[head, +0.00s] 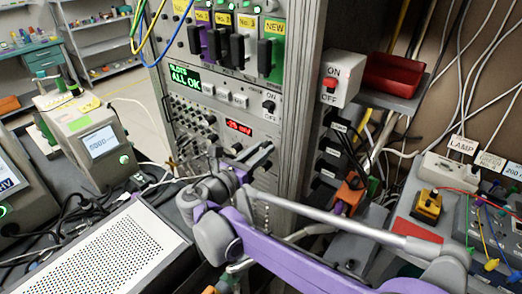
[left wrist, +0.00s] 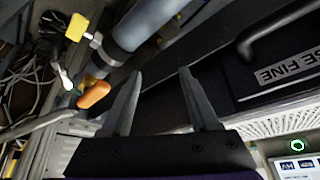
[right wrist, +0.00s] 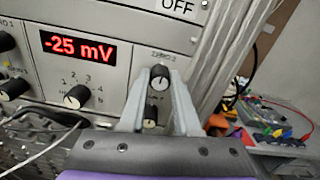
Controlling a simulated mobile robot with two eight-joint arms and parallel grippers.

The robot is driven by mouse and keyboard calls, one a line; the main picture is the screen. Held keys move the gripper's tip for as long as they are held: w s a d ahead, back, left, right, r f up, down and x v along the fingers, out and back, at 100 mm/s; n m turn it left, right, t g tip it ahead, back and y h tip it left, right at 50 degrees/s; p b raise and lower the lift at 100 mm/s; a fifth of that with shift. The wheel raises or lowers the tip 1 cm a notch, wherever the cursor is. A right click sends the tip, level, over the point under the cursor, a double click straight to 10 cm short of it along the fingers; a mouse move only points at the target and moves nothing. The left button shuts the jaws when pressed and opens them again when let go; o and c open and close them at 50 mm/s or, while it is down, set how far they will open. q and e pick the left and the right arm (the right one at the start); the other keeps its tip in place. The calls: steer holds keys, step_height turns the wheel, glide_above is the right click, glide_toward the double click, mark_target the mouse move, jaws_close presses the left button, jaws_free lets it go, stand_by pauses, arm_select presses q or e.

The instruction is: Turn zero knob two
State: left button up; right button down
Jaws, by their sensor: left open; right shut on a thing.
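The zero two knob (right wrist: 160,76) is a small black knob with a white mark, below a "ZERO 2" label on the grey panel (right wrist: 118,62). My right gripper (right wrist: 158,80) is shut on it, with one finger on each side. In the head view my right gripper (head: 254,156) reaches the rack panel and hides the knob. A red display (right wrist: 78,46) on the panel reads -25 mV. My left gripper (left wrist: 161,73) is open and empty in the left wrist view, and I cannot make it out in the head view.
Another black knob (right wrist: 150,117) sits just below, and a numbered selector knob (right wrist: 77,96) is to the left. Dark cables hang at the lower left of the panel. In the head view, a perforated white box (head: 125,250) stands in front and a lamp station (head: 450,172) at right.

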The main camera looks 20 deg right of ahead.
arm_select(q)
steer(key=shift+r, duration=0.1)
arm_select(e)
steer(key=shift+m, duration=0.3)
steer(key=m+p, duration=0.1)
steer(key=m, duration=0.3)
steer(key=shift+m, duration=0.3)
steer(key=m, duration=0.4)
steer(key=shift+m+p, duration=0.3)
steer(key=shift+p, duration=0.05)
arm_select(q)
steer(key=r+p, duration=0.1)
steer(key=r, duration=0.1)
steer(key=w+r, duration=0.1)
steer(key=r, duration=0.1)
steer(key=shift+w+r+p, duration=0.15)
steer(key=shift+p, duration=0.25)
arm_select(e)
steer(key=m, duration=0.9)
steer(key=shift+s+f+m, duration=0.1)
steer(key=shift+m, duration=0.2)
steer(key=c, duration=0.9)
jaws_free()
